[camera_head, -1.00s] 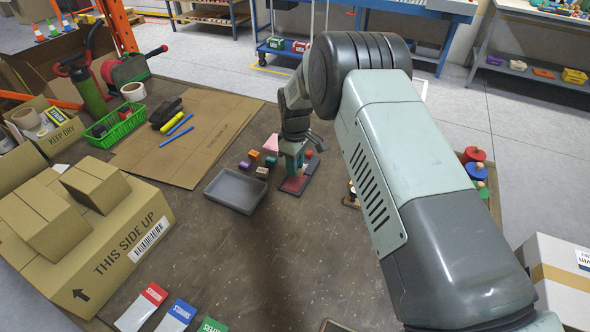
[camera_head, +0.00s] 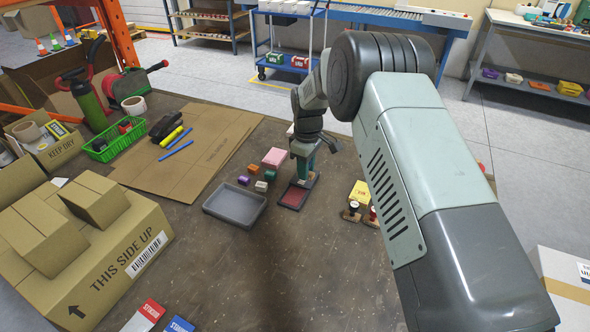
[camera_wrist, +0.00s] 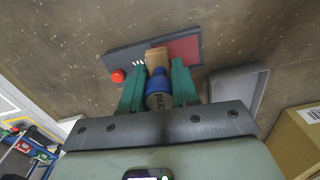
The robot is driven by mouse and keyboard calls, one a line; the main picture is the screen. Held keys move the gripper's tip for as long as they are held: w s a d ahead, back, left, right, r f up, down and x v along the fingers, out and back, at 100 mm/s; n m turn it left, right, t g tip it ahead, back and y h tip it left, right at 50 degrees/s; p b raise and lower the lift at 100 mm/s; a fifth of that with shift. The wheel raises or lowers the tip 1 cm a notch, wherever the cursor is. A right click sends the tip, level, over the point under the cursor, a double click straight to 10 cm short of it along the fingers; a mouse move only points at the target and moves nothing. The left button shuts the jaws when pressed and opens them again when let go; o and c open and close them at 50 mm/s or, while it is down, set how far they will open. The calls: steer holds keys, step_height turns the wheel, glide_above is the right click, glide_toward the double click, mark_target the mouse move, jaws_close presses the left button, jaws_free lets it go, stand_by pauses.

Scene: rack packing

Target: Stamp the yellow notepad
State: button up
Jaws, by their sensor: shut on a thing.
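My gripper (camera_head: 303,168) is shut on a stamp with a blue handle (camera_wrist: 158,90) marked PAID and a wooden base (camera_wrist: 156,57). The green fingers sit on both sides of the handle in the wrist view. The stamp is at the far end of the ink pad (camera_head: 292,198), whose red surface shows in front of it; whether it touches the pad case I cannot tell. The yellow notepad (camera_head: 360,191) lies to the right of the pad, partly beside my arm. A small stand (camera_head: 352,214) with stamps is just in front of the notepad.
A grey tray (camera_head: 236,206) is left of the ink pad, with several small coloured blocks (camera_head: 254,169) and a pink pad (camera_head: 274,157) behind it. Cardboard boxes (camera_head: 95,250) fill the left. A red round piece (camera_wrist: 117,75) is beside the pad.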

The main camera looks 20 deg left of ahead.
glide_above(364, 187)
steer(key=shift+d+f, duration=0.1)
steer(key=shift+f, duration=0.25)
steer(key=shift+w+f, duration=0.1)
steer(key=shift+f, duration=2.35)
steer(key=shift+f, duration=0.65)
step_height(364, 187, up, 7)
stand_by(0.5)
steer(key=shift+r, duration=0.1)
stand_by(0.5)
